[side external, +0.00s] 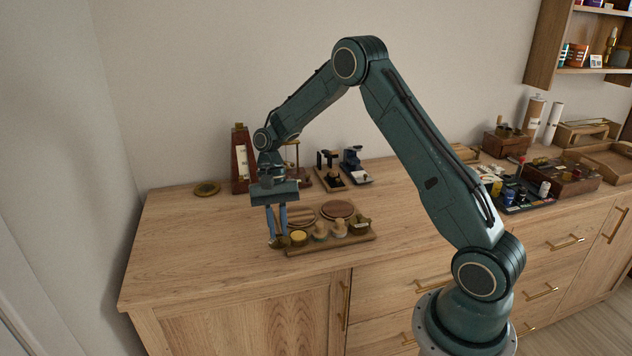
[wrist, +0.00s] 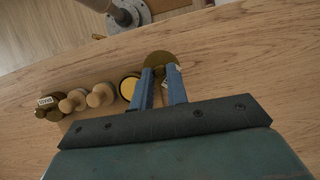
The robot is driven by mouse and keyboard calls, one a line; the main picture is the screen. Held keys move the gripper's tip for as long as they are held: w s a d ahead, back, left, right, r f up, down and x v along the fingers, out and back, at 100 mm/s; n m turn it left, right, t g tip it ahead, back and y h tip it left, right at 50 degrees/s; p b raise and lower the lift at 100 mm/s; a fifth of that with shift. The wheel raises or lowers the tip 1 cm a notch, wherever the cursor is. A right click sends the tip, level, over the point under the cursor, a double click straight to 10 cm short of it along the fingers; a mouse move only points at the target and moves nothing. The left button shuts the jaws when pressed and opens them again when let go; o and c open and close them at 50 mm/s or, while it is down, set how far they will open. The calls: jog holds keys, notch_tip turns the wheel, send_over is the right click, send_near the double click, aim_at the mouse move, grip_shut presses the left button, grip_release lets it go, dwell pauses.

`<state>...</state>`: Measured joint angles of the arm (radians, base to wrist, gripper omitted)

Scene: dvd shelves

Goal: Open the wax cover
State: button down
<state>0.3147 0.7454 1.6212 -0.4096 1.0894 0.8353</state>
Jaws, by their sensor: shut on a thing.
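The wax cover, a round brass-coloured lid (wrist: 159,60), is at my fingertips in the wrist view. My gripper (wrist: 160,72) is shut on it; in the side view my gripper (side external: 277,236) points down at the tray's left end. The open wax tin (wrist: 130,87), with a yellow face, is just left of the fingers. It also shows in the side view (side external: 298,238), right of the fingertips. The lid is off the tin and beside it. Whether the lid touches the tray or table I cannot tell.
A metronome (side external: 240,160) and small stands (side external: 352,167) are behind.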

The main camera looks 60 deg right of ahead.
jog(key=shift+w+m+t, duration=0.15)
jog(key=shift+m+t, duration=0.15)
jog(key=shift+m, duration=0.3)
jog(key=c, duration=1.4)
grip_release()
jog(key=v, duration=0.7)
jog(key=shift+d+r, duration=0.2)
jog(key=shift+r, duration=0.05)
